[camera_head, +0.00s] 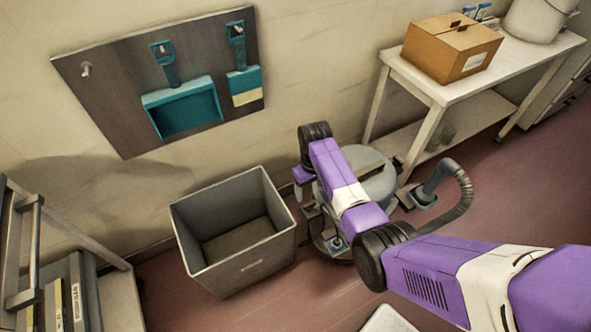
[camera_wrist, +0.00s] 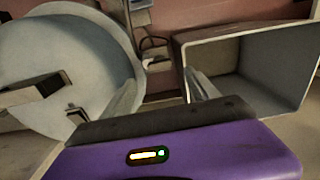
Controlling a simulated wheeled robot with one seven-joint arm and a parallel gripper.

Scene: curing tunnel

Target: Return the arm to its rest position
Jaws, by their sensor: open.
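My purple and white arm (camera_head: 345,190) reaches from the lower right of the head view out over a round grey machine. Its far end bends down between that machine and a grey bin. My gripper (camera_wrist: 163,92) shows in the wrist view with its two pale fingers spread apart. Nothing is seen between the fingers. In the head view the gripper is mostly hidden by the arm and hard to make out.
An empty open grey bin (camera_head: 237,265) stands left of the arm. The round grey machine (camera_head: 378,185) with a hose (camera_head: 461,190) is beneath it. A white table (camera_head: 440,88) bears a cardboard box (camera_head: 452,52). A tool board (camera_head: 115,100) hangs on the wall. A rack (camera_head: 85,290) stands lower left.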

